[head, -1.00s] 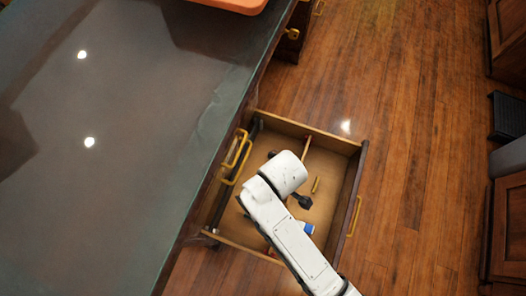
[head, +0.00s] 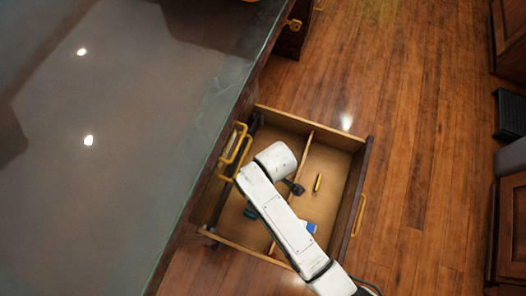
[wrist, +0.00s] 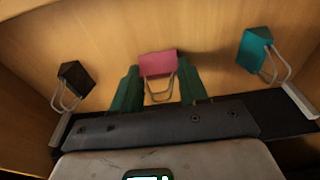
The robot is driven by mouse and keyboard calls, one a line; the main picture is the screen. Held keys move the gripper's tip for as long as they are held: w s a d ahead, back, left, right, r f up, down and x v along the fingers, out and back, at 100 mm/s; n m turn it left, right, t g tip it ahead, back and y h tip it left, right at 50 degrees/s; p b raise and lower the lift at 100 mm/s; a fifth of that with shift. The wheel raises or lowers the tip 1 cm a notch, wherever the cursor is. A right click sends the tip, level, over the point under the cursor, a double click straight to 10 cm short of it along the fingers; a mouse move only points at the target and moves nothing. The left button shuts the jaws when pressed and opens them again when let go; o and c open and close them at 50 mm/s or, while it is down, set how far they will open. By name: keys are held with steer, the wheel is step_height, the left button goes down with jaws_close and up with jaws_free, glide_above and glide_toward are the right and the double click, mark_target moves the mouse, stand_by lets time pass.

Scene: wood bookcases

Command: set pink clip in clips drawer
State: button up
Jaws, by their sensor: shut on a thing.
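The pink clip (wrist: 157,63) is in the middle of the wrist view, its metal loops pointing toward my palm. My gripper (wrist: 158,84) is shut on it, with one green finger on each side. A black clip (wrist: 75,76) is to its left and a teal clip (wrist: 256,48) to its right, both apart from the fingers. The open drawer (head: 312,123) shows in the head view, with my arm reaching over it. There my arm hides my gripper and the pink clip. I cannot tell whether the pink clip touches the drawer floor.
A thin divider (head: 306,150) splits the drawer. A yellow item (head: 318,182) and a blue-and-white item (head: 310,227) lie in its right compartment. The dark countertop (head: 120,100) borders the drawer on the left. Wood floor (head: 410,160) is clear to the right.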

steer(key=shift+f, duration=0.15)
steer(key=o, duration=1)
steer(key=r+p, duration=0.1)
steer(key=r, duration=0.3)
steer(key=d+r+p, duration=0.1)
steer(key=r, duration=0.3)
steer(key=r+p, duration=0.1)
steer(key=r, duration=0.3)
steer(key=shift+s+d+r+p, duration=0.1)
steer(key=shift+s+d+p, duration=0.2)
steer(key=shift+d+p, duration=0.1)
steer(key=s+d+r+m, duration=0.1)
steer(key=s+d+m, duration=0.3)
steer(key=d, duration=0.4)
steer(key=s+d+r+m+h, duration=0.1)
steer(key=s+d+r+m, duration=0.1)
steer(key=s+d+m, duration=0.3)
steer(key=s+d+r+m+h, duration=0.1)
steer(key=s+d+m, duration=0.3)
steer(key=d, duration=0.9)
steer(key=shift+s+r+m, duration=0.25)
steer(key=shift+s+m, duration=0.05)
steer(key=shift+m, duration=0.5)
